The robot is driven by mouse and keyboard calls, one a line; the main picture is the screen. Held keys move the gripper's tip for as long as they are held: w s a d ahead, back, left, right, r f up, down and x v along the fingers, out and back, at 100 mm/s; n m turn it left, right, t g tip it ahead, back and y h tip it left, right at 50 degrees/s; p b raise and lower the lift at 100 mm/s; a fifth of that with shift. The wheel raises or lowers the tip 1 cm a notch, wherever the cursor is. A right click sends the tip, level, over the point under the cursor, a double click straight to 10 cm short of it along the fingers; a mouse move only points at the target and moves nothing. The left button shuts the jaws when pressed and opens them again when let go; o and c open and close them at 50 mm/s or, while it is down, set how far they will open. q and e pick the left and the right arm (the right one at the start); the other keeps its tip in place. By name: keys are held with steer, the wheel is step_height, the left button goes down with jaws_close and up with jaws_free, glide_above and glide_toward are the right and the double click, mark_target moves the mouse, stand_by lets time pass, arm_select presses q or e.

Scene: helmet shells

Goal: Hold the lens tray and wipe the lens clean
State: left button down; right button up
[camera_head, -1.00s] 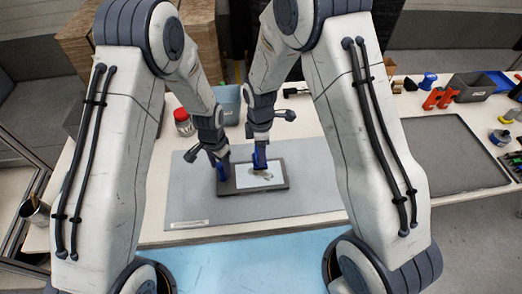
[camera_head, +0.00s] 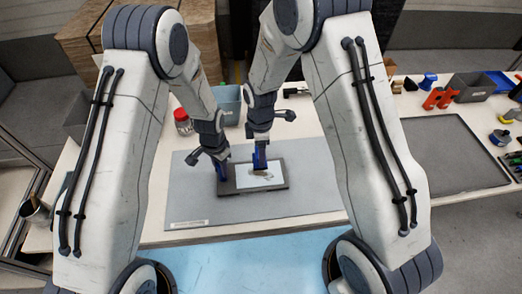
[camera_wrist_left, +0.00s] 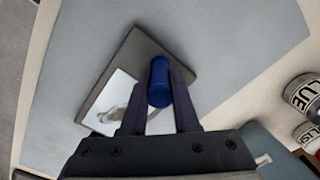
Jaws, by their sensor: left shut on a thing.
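The lens tray (camera_head: 270,187) is a flat dark frame lying on the grey mat, and it also shows in the left wrist view (camera_wrist_left: 137,47). A pale, bright lens panel (camera_head: 273,181) fills its middle, with a brownish-grey smudge on it. My left gripper (camera_head: 222,172) is at the tray's left end. In the left wrist view its fingers (camera_wrist_left: 158,88) are shut on an upright blue handle (camera_wrist_left: 160,80) at the tray's edge. My right gripper (camera_head: 259,163) points down over the lens, a blue piece at its tip. I cannot tell whether its jaws are shut or touch the lens.
The grey mat (camera_head: 310,185) is clear around the tray. A red-lidded jar (camera_head: 183,122) and a blue-grey bin (camera_head: 228,103) stand behind it. A large dark tray (camera_head: 450,155), red clamp-like parts (camera_head: 440,97) and a dark box (camera_head: 471,86) are on the right.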

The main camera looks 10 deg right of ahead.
steer(key=shift+f, duration=0.15)
steer(key=shift+f, duration=1.65)
steer(key=shift+f, duration=0.2)
steer(key=shift+a, duration=0.15)
steer(key=shift+a, duration=1.55)
steer(key=shift+f, duration=0.5)
steer(key=shift+d, duration=0.1)
steer(key=shift+d, duration=3.25)
